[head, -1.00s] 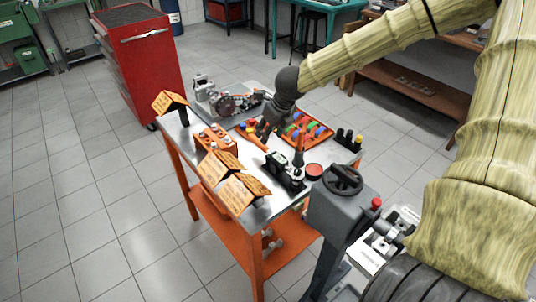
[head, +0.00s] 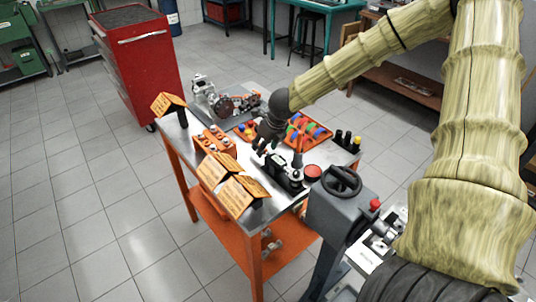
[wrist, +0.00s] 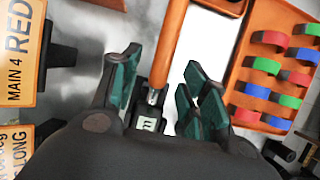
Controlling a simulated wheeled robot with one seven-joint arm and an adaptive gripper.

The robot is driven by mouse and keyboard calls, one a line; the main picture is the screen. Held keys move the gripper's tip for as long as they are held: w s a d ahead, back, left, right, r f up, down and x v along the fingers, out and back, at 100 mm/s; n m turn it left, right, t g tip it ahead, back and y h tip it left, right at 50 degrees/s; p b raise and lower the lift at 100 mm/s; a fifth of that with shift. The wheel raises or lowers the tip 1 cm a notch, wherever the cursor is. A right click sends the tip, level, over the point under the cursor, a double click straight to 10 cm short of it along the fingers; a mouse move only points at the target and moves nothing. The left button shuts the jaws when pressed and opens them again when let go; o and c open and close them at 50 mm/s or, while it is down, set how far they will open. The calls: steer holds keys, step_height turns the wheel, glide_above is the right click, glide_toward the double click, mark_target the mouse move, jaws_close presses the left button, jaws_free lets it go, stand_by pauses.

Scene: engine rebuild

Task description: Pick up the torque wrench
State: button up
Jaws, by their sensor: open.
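In the wrist view, a long orange handle (wrist: 169,45) with a short metal shaft (wrist: 154,97) at its lower end runs between the finger pads. I take it to be the torque wrench, though I cannot be sure. My gripper (wrist: 165,82) is open around its lower end, with dark green pads to either side. I cannot tell whether the pads touch it. In the head view, my gripper (head: 264,144) is low over the middle of the steel-topped bench (head: 279,196) and hides most of the wrench.
An orange tray (wrist: 236,75) of coloured rings lies close to the right finger. Orange sign boards (head: 217,173) stand along the bench's near left edge. A black device (head: 284,172) sits near my gripper, and an engine part (head: 236,103) stands behind. A red cabinet (head: 139,65) is at left.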

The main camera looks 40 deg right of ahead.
steer(key=shift+x, duration=1.3)
jaws_close()
